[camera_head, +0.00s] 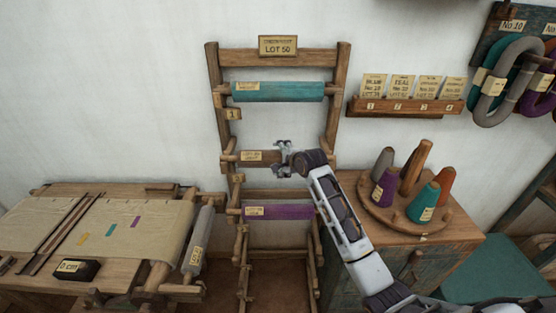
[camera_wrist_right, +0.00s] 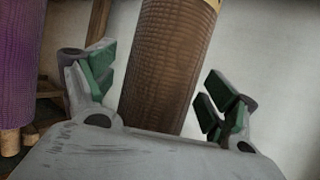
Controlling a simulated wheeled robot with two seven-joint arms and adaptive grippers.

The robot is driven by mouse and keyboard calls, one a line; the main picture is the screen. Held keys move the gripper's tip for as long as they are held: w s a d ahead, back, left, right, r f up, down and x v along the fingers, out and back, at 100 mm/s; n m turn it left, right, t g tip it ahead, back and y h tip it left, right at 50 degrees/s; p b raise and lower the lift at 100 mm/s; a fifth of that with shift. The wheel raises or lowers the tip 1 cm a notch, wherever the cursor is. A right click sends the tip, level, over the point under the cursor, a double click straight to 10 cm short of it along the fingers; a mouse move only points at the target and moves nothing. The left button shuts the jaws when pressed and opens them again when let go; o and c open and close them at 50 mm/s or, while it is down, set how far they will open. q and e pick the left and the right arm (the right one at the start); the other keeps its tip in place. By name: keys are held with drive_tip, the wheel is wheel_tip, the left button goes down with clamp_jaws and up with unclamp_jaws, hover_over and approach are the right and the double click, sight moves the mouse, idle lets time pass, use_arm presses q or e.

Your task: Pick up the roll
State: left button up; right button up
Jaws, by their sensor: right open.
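A wooden rack (camera_head: 342,95) against the wall holds a teal roll (camera_head: 277,92) at the top, a brown roll (camera_head: 262,159) in the middle and a purple roll (camera_head: 285,212) below, each with a paper label. My right gripper (camera_head: 281,158) is in front of the brown roll and hides its right part. In the right wrist view the gripper (camera_wrist_right: 160,90) is open, with the brown roll (camera_wrist_right: 162,65) showing between its green-padded fingers. Whether they touch it cannot be told. The purple roll (camera_wrist_right: 18,70) shows at left there. My left gripper is not in view.
A loom table (camera_head: 125,270) with beige cloth and a grey roll (camera_head: 198,240) stands at left. At right a cabinet (camera_head: 455,222) carries a round tray of yarn cones. A card shelf (camera_head: 405,105) and hanging yarn hanks (camera_head: 497,82) are on the wall.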

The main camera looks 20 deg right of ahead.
sight(280, 152)
drive_tip(key=shift+c, duration=0.4)
drive_tip(key=c, duration=1.4)
drive_tip(key=shift+r, duration=0.1)
drive_tip(key=shift+c, duration=0.5)
drive_tip(key=shift+r+b, duration=0.9)
drive_tip(key=shift+r, duration=4.1)
